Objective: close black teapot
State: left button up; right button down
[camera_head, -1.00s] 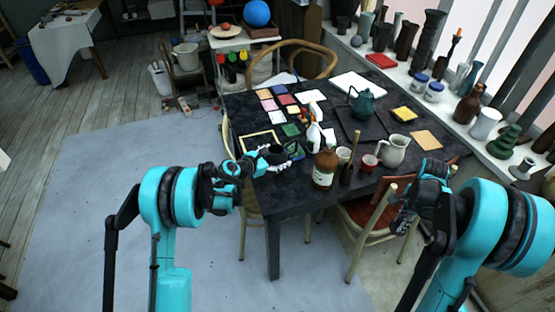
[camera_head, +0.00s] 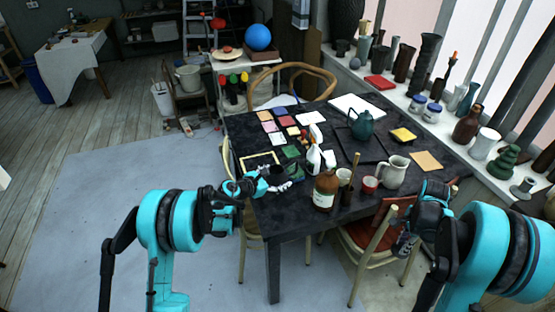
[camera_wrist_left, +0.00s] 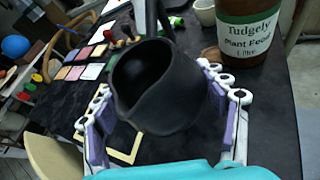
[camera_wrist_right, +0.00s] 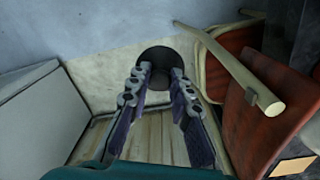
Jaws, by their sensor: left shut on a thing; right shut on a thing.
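The black teapot (camera_wrist_left: 150,105) has no lid on it in the left wrist view; its round dark opening faces up towards the camera. My left gripper (camera_wrist_left: 165,100) is shut around its body, one finger on each side. In the head view the left gripper (camera_head: 268,186) holds the teapot at the table's near left edge, partly hidden by the fingers. My right gripper (camera_wrist_right: 159,76) is shut on a dark round thing (camera_wrist_right: 157,58), which looks like the lid. In the head view the right gripper (camera_head: 406,243) is low, beside the red chair, off the table.
A brown bottle (camera_head: 325,190) stands right of the teapot, with a white spray bottle (camera_head: 313,158), mugs and a pitcher (camera_head: 393,172) nearby. A teal teapot (camera_head: 361,125) stands farther back. A red chair (camera_head: 372,240) is close to my right gripper.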

pick_arm(q)
jog(key=shift+a, duration=0.1)
